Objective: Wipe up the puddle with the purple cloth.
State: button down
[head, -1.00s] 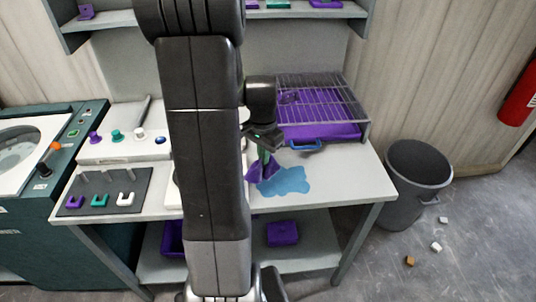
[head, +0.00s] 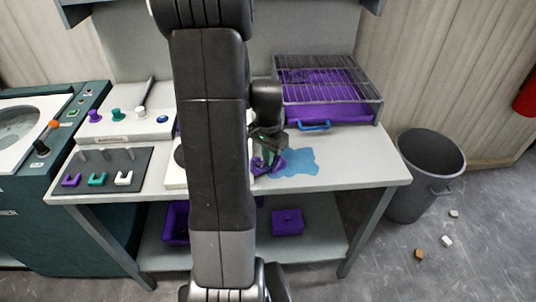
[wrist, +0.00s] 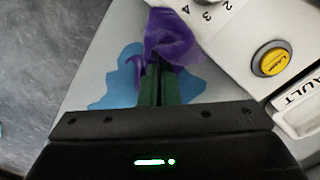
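The purple cloth (wrist: 172,38) is pinched between the closed fingers of my gripper (wrist: 160,82) and hangs bunched from them in the wrist view. In the head view the cloth (head: 270,163) is at the left edge of the blue puddle (head: 299,162), with my gripper (head: 268,148) right above it. I cannot tell how firmly the cloth touches the tabletop. The puddle also shows in the wrist view (wrist: 118,78), spreading on both sides of the fingers. My arm hides part of the bench left of the cloth.
A wire rack over a purple tray (head: 325,112) with a blue handle stands behind the puddle. A panel with a yellow button (wrist: 271,61) is close beside the cloth. A grey bin (head: 427,175) stands on the floor at right. The bench's right front is clear.

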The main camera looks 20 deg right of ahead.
jog(key=shift+r, duration=0.1)
jog(key=c, duration=0.6)
grip_release()
jog(key=shift+f+b, duration=0.85)
jog(key=shift+f, duration=0.35)
jog(key=shift+r, duration=0.1)
grip_shut()
jog(key=shift+r+p, duration=0.3)
jog(key=shift+p, duration=0.6)
